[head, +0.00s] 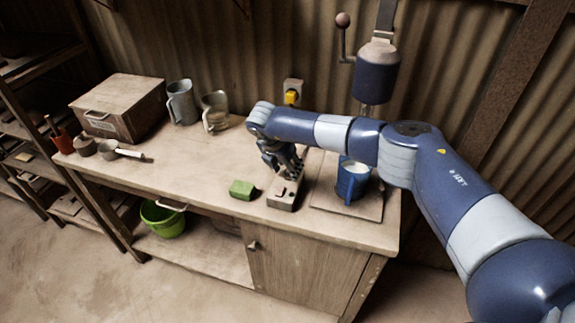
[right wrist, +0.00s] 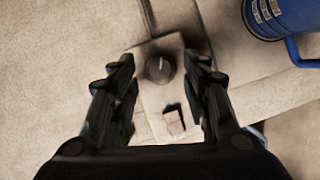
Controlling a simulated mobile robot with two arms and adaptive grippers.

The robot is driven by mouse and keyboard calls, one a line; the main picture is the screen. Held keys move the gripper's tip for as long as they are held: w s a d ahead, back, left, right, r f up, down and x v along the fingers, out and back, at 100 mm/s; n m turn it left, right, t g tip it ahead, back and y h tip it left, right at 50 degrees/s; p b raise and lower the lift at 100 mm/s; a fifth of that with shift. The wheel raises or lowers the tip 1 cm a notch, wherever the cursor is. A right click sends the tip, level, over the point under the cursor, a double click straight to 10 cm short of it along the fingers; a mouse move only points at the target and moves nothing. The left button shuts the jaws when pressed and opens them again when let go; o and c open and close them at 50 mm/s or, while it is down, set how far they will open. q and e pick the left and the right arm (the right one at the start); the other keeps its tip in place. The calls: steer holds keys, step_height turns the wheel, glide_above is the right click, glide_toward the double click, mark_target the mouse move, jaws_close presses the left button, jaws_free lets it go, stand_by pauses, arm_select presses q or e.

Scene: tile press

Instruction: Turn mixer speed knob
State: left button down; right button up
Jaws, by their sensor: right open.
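The mixer control box (head: 283,194) is a small pale box on the workbench. In the right wrist view, the control box (right wrist: 150,52) carries a dark round speed knob (right wrist: 160,69) with a light pointer line and a small rocker-like switch (right wrist: 173,121). My right gripper (head: 290,168) is above the box, pointing down. In the right wrist view its two fingers (right wrist: 162,78) are open, one on each side of the knob in the picture, with space between them and the knob. I cannot tell their height above it. My left gripper is not in view.
A blue jug (head: 351,183) stands on a board (head: 365,208) right of the box, under the hanging mixer (head: 376,72). The bench middle is clear.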

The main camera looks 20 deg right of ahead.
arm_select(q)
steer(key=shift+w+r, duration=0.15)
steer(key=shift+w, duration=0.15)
arm_select(e)
steer(key=shift+w+d+f, duration=0.1)
steer(key=shift+d+f, duration=0.05)
steer(key=shift+f, duration=0.3)
jaws_close()
